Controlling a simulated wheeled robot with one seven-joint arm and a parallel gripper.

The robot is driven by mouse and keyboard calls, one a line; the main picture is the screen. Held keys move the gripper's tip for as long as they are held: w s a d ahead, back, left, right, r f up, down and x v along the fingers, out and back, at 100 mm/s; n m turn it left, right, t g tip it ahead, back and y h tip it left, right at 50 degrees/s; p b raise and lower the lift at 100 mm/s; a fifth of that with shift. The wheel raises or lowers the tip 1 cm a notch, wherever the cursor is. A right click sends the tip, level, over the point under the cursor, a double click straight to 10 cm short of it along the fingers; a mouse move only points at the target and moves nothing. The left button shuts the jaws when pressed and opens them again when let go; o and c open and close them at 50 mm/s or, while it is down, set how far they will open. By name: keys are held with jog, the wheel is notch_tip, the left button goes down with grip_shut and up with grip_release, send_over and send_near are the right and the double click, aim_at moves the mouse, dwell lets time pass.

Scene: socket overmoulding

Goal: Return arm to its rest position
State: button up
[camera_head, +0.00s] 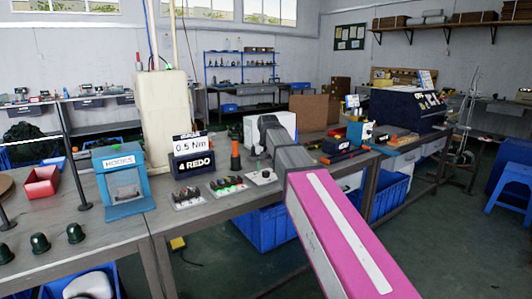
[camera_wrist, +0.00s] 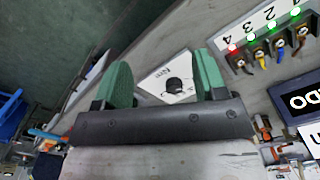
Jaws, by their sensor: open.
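My gripper (camera_wrist: 162,85) shows in the wrist view with two green fingers standing wide apart and nothing between them. In the head view my pink and grey arm reaches from the lower right up to the bench. The fingers are hard to make out in the head view.
Blue crates (camera_head: 270,235) sit below; open floor lies at front right.

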jog(key=s+d+f, duration=0.6)
jog(key=f, duration=0.4)
jog(key=s+d+f, duration=0.6)
jog(key=f, duration=0.5)
jog(key=s+d+f, duration=0.6)
jog(key=f, duration=0.5)
jog(key=shift+s+d, duration=0.15)
jog(key=shift+s, duration=0.15)
